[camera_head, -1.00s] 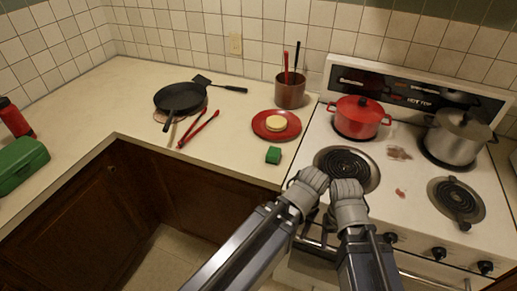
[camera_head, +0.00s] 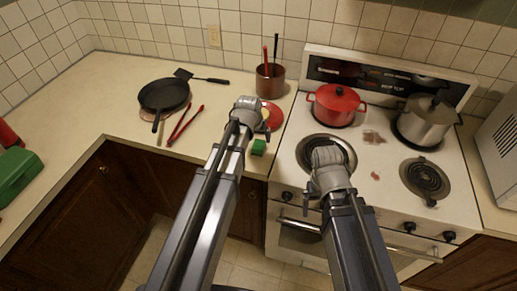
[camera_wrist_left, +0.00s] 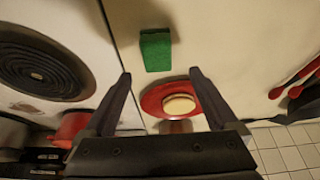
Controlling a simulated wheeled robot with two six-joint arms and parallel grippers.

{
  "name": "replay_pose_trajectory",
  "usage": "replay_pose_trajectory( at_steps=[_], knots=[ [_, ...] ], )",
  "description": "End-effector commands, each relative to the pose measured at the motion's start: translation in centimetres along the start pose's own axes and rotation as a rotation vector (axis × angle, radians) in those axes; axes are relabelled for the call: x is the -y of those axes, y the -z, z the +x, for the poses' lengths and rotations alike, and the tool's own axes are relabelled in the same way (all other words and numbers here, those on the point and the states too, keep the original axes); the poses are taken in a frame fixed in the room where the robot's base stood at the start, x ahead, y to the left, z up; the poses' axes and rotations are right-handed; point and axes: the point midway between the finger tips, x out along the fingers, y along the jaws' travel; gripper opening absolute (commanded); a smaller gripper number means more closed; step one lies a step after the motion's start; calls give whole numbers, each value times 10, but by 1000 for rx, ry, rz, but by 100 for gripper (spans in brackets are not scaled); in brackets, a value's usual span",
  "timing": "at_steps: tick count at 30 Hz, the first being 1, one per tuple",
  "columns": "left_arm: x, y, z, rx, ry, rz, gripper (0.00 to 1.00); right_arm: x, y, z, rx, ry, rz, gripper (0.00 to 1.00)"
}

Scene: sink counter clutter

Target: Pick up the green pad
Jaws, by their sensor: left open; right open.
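The green pad (camera_head: 258,147) is a small green block on the counter near its front edge, just left of the stove. In the left wrist view the green pad (camera_wrist_left: 155,50) lies beyond my fingertips, roughly centred between them but apart from them. My left gripper (camera_head: 248,103) is above the counter by the red plate, partly covering it; in the left wrist view its two fingers (camera_wrist_left: 160,74) are spread open with nothing between the tips. My right gripper (camera_head: 328,157) is over the front left burner; its fingers are hard to make out.
The red plate (camera_head: 274,117) holds a pale round item, seen in the left wrist view (camera_wrist_left: 179,104). A utensil pot (camera_head: 270,86) stands behind it. Red tongs (camera_head: 186,122) and a black pan (camera_head: 164,95) lie to the left. A red pot (camera_head: 336,105) and steel pot (camera_head: 428,121) stand on the stove.

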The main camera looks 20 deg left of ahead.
Motion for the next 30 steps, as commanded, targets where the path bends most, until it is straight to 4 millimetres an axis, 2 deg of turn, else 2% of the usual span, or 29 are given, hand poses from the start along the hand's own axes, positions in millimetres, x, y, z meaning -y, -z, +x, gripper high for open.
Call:
replay_pose_trajectory(
  at_steps=[1, 3, 11, 24, 30],
  knots=[
    [0, -1, 10, 0, 0, 0, 92, 1, 1, 10, 0, 0, 0, 92],
    [0, -1, 14, 1, 0, 0, 92, 1, 1, 13, 0, 0, 1, 92],
    [-1, -2, 17, 1, 0, 1, 92, 2, 1, 16, 0, 0, 1, 92],
    [-4, -8, 65, 1, 0, 1, 92, 6, 4, 62, 0, 0, 1, 92],
    [-4, -7, 64, 1, 0, 1, 92, 6, 4, 62, 0, 0, 1, 92]
  ],
)
